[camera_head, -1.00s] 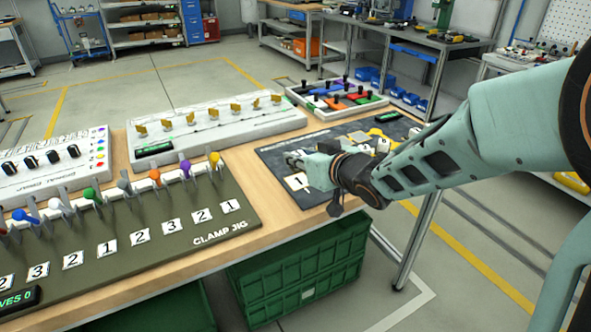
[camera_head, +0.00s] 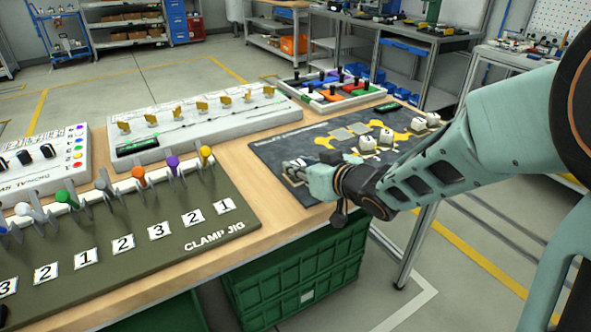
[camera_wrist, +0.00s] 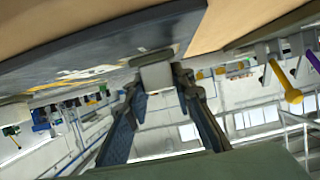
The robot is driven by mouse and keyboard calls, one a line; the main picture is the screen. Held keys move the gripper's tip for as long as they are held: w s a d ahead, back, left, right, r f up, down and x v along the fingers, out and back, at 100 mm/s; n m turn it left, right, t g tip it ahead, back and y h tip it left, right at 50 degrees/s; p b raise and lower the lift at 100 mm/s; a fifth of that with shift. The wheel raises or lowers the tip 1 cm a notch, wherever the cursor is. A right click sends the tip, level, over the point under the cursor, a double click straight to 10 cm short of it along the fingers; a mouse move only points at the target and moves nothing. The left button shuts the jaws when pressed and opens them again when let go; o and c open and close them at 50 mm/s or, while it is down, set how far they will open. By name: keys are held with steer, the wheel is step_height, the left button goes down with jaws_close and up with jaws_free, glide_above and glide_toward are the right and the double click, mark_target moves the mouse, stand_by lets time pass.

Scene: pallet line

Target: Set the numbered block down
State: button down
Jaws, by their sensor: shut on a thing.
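My gripper (camera_head: 293,169) is low over the near left part of the dark board (camera_head: 283,143). In the wrist view my gripper (camera_wrist: 158,79) is shut on a pale block (camera_wrist: 157,75), held between the fingertips. The block is right at the board surface; I cannot tell whether it touches. No number is readable on it, and in the head view my fingers mostly hide it. Several other white numbered blocks (camera_head: 367,143) sit on the board to the right, near yellow patches.
The clamp jig (camera_head: 150,262) with upright coloured-knob clamps lies left of the board. A white panel with yellow levers (camera_head: 200,128) and a tray of coloured pieces (camera_head: 330,92) stand behind. Bare wood (camera_head: 240,175) separates the jig from the board.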

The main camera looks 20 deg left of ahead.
steer(key=shift+r, duration=0.1)
steer(key=shift+f, duration=0.25)
steer(key=c, duration=1.7)
jaws_free()
steer(key=shift+o, duration=0.2)
steer(key=shift+r, duration=0.1)
steer(key=shift+s+d+r, duration=0.1)
steer(key=shift+d+r, duration=0.15)
steer(key=shift+r, duration=0.1)
steer(key=p+v, duration=0.4)
steer(key=v, duration=0.6)
steer(key=shift+s+d+r, duration=0.15)
steer(key=shift+s+d, duration=0.1)
steer(key=shift+d, duration=0.05)
steer(key=shift+s+d, duration=0.25)
steer(key=shift+s, duration=0.05)
